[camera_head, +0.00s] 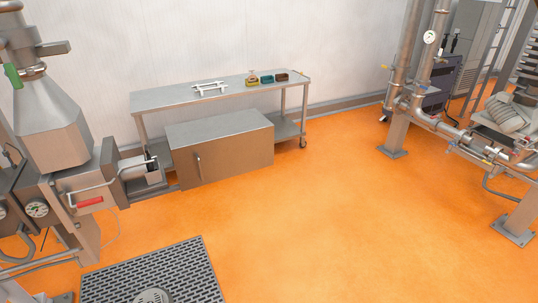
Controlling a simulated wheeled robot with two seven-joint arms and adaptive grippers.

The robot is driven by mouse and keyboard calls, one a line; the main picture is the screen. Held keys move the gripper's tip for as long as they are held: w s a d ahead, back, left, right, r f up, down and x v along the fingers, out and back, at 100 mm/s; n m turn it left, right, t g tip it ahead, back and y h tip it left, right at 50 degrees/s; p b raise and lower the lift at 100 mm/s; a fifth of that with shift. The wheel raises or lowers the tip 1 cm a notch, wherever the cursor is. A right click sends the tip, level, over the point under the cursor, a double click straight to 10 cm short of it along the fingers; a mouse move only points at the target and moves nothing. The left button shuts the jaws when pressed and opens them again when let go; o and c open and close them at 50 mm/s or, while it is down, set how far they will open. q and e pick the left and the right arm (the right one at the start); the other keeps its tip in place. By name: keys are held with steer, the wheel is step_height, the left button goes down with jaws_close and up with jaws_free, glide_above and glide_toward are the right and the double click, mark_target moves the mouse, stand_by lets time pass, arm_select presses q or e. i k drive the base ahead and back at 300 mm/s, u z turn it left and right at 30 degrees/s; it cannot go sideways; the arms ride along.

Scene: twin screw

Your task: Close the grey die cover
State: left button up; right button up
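A large grey metal box (235,157) with a vertical handle (198,166) on its front stands low in front of the table. To its left, the machine's grey end block (140,180) points toward it, with a small dark part (150,161) on top. I cannot tell for certain which of these grey parts is the die cover, nor whether it is open or closed. Neither of my grippers is in view.
A steel table (165,98) with a white frame-like object (210,88) and several small coloured containers (267,79) stands against the wall. A hopper (55,120) and gauge (37,209) are at left. A floor grate (110,285) lies in front. Pipework (399,130) stands at right. The middle orange floor is clear.

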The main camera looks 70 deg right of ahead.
mark_target(205, 150)
steer(key=z, duration=2.6)
steer(key=i, duration=0.5)
steer(key=z, duration=1.3)
steer(key=i, duration=1.8)
steer(key=u, duration=0.9)
steer(key=i, duration=0.85)
steer(key=u, duration=1.05)
